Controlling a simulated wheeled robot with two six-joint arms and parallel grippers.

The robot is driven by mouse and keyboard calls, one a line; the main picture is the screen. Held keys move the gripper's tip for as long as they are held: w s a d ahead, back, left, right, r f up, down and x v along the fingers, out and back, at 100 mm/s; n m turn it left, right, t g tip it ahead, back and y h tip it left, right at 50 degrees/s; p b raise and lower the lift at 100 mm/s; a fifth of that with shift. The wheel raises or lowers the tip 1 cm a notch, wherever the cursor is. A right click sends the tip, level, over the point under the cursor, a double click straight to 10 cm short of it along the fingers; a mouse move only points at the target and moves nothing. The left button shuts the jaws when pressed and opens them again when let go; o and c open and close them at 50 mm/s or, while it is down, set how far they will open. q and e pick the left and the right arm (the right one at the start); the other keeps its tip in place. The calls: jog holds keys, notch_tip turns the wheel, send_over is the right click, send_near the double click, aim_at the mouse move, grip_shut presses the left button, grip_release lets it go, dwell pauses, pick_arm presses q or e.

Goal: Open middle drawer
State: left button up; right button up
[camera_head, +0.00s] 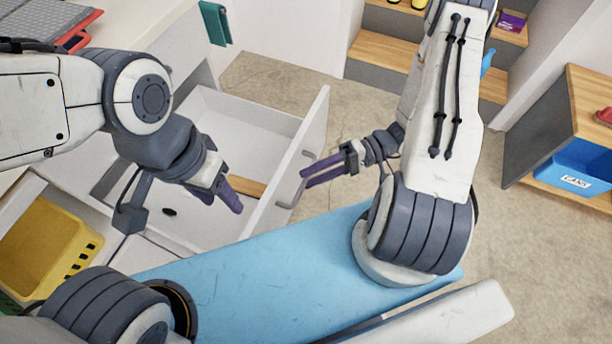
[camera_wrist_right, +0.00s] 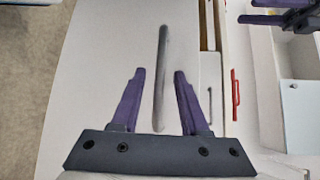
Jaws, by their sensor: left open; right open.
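A white drawer stands pulled out of the cabinet, its front panel (camera_head: 312,130) facing right; I cannot tell whether it is the middle one. Its grey bar handle (camera_head: 283,205) is on the outer face. My right gripper (camera_head: 305,178) is open with its fingertips close to the handle. In the right wrist view the handle (camera_wrist_right: 162,75) runs lengthwise between the two open fingers (camera_wrist_right: 159,74), with a gap on each side. My left gripper (camera_head: 222,203) is open and empty over the drawer's inside. It also shows at the top right of the right wrist view (camera_wrist_right: 280,16).
A brown flat piece (camera_head: 246,186) and a small black item (camera_head: 170,212) are in the drawer area. A yellow basket (camera_head: 45,248) sits at lower left. A wooden shelf with a blue bin (camera_head: 575,165) stands at right. The floor beyond the drawer is clear.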

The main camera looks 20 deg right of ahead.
jog(key=d+r, duration=0.1)
jog(key=d, duration=0.7)
jog(key=shift+w+d, duration=0.15)
jog(key=shift+w, duration=0.1)
jog(key=shift+r, duration=0.1)
jog(key=s+a+r+n+t+h, duration=0.1)
jog(key=s+a+r+n+h, duration=0.3)
jog(key=a+r+h, duration=0.45)
jog(key=s+a+r+n+h, duration=0.4)
jog(key=s+a+r+h, duration=0.1)
jog(key=a+r+h, duration=0.3)
notch_tip(320, 180, up, 18)
jog(key=y+p, duration=0.1)
jog(key=p, duration=1.7)
jog(key=shift+w+a, duration=0.35)
jog(key=shift+w, duration=0.05)
